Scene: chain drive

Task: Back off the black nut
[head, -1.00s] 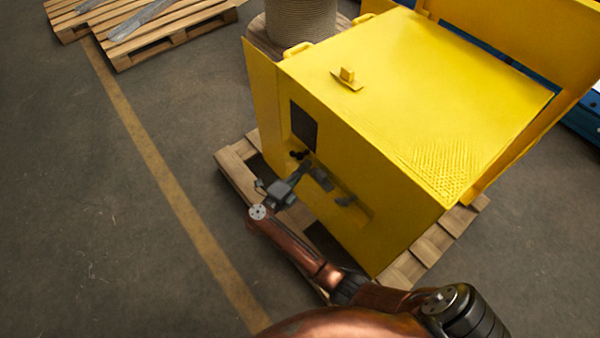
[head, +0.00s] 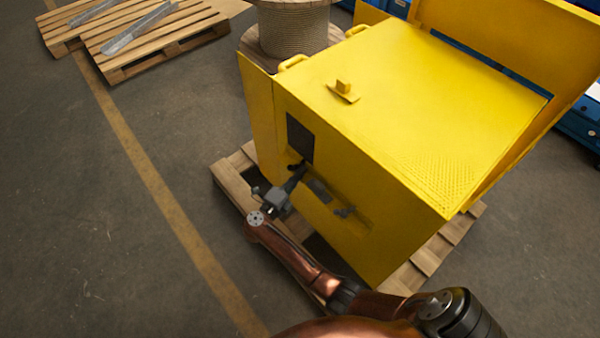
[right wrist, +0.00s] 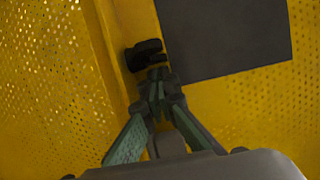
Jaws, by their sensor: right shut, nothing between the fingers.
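The black nut (right wrist: 147,54) is a dark knob-like piece on the yellow housing, beside the dark square panel (right wrist: 225,35) in the right wrist view. In the head view it is small and mostly hidden by my fingers. My right gripper (right wrist: 157,76) is shut and empty, its fingertips just below the nut; I cannot tell whether they touch it. In the head view the right gripper (head: 301,167) reaches the front of the yellow housing (head: 400,110) below the dark panel (head: 299,138). My left gripper is not in view.
A grey bracket (head: 319,191) and a small grey handle (head: 345,212) sit on the housing front, right of my gripper. The housing stands on a wooden pallet (head: 232,182). A rope spool (head: 292,28) stands behind.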

